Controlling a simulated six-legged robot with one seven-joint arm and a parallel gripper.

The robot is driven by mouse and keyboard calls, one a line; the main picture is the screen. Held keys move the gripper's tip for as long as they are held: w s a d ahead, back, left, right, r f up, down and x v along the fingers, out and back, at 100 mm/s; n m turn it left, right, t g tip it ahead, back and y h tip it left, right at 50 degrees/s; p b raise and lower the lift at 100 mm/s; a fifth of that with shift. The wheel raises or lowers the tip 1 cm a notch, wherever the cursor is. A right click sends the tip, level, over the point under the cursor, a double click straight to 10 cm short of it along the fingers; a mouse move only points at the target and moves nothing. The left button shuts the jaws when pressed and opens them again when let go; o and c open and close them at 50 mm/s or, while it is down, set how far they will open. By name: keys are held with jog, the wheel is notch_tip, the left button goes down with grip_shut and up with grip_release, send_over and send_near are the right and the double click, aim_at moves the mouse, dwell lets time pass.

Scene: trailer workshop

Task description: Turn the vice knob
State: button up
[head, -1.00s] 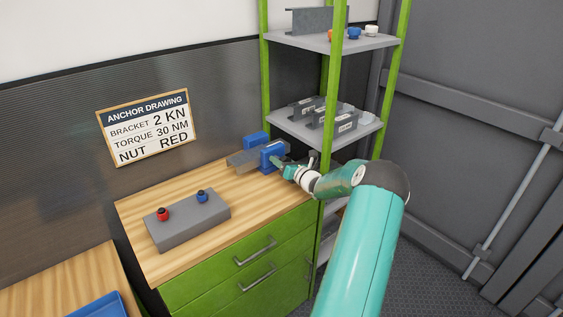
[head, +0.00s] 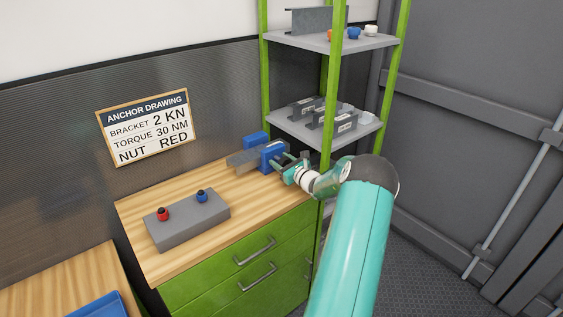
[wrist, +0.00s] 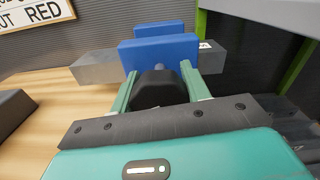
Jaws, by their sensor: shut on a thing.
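The blue vice (head: 270,156) stands at the back right of the wooden bench, with a grey bar (head: 240,158) at its left. The wrist view shows the blue vice body (wrist: 158,52) straight ahead and the grey bar (wrist: 95,68) behind its front block. The black vice knob (wrist: 158,90) faces me, between my two green fingers. My gripper (head: 284,160) is at the vice's front side, shut on the knob, with one finger on each side of it. In the head view the knob is mostly hidden by the fingers.
A grey block (head: 188,222) with a red knob (head: 163,214) and a blue knob (head: 202,196) sits on the bench (head: 150,265). The green-posted shelf (head: 315,130) rises close beside my gripper, holding brackets. A sign (head: 150,127) hangs on the wall.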

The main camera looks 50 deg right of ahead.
jog(key=shift+w+r+n, duration=0.1)
jog(key=shift+w+n, duration=0.05)
jog(key=shift+n, duration=1.85)
jog(key=o, duration=1)
jog(key=shift+s, duration=0.45)
jog(key=v, duration=1.3)
jog(key=shift+w+a, duration=0.1)
